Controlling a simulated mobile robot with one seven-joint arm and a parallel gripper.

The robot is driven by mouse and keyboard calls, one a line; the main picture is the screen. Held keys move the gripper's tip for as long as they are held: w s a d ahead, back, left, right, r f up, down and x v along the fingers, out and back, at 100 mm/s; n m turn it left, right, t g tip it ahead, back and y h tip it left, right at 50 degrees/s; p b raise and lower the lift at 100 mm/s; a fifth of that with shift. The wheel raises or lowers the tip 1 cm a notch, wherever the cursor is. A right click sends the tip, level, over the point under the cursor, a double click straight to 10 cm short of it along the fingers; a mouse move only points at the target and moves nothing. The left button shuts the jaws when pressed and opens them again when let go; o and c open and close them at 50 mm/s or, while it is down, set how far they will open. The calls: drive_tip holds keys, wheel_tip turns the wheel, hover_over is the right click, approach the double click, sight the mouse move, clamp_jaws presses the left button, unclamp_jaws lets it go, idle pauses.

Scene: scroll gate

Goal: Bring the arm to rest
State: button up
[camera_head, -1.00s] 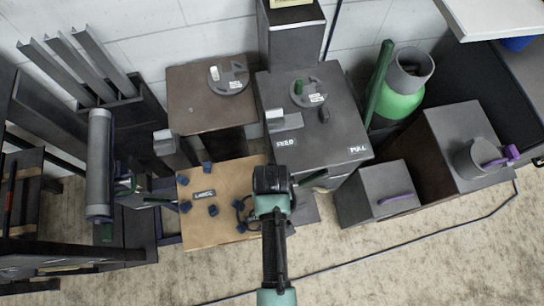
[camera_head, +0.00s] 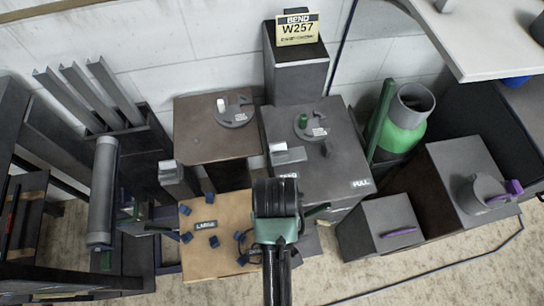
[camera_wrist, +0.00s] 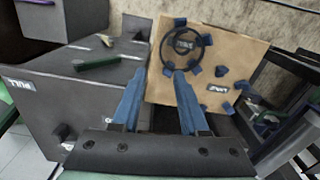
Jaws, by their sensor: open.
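My arm reaches up from the bottom centre of the head view, with its wrist (camera_head: 276,200) in front of the gap between the tan board and the grey box marked FEED and PULL. My gripper's fingers are hidden there. In the wrist view my gripper (camera_wrist: 170,72) shows two blue fingers, apart and with nothing between them. Beyond the fingertips is the tan board (camera_wrist: 225,60), carrying a dark ring (camera_wrist: 207,40) and several blue blocks. I cannot tell how far the fingertips are from the board.
The grey box (camera_head: 335,165) stands right of the wrist. A brown box (camera_head: 205,140) stands behind the board. A roller rack (camera_head: 102,190) is at the left. A green cylinder (camera_head: 405,125) and grey boxes (camera_head: 390,222) are at the right. Carpet is bare at the front.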

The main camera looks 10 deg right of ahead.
drive_tip(key=w+d+r+t+h, duration=0.1)
drive_tip(key=w+r+t, duration=1)
drive_tip(key=w+r, duration=1)
wheel_tip(320, 180, up, 14)
drive_tip(key=w+f+t, duration=0.1)
drive_tip(key=t, duration=0.3)
drive_tip(key=s+a+r+t, duration=0.1)
drive_tip(key=a+r+t, duration=0.15)
drive_tip(key=r, duration=0.75)
drive_tip(key=s+a+r+t, duration=0.15)
drive_tip(key=r+t, duration=0.25)
drive_tip(key=r, duration=0.5)
drive_tip(key=s+r+t, duration=0.3)
drive_tip(key=s+r, duration=0.2)
drive_tip(key=r, duration=0.2)
drive_tip(key=s+r+m+t+y, duration=0.1)
drive_tip(key=s+r+t, duration=0.2)
drive_tip(key=s+r, duration=0.2)
wheel_tip(320, 180, up, 3)
drive_tip(key=shift+s+a+f, duration=0.1)
drive_tip(key=shift+s+a, duration=0.1)
drive_tip(key=shift+a, duration=0.25)
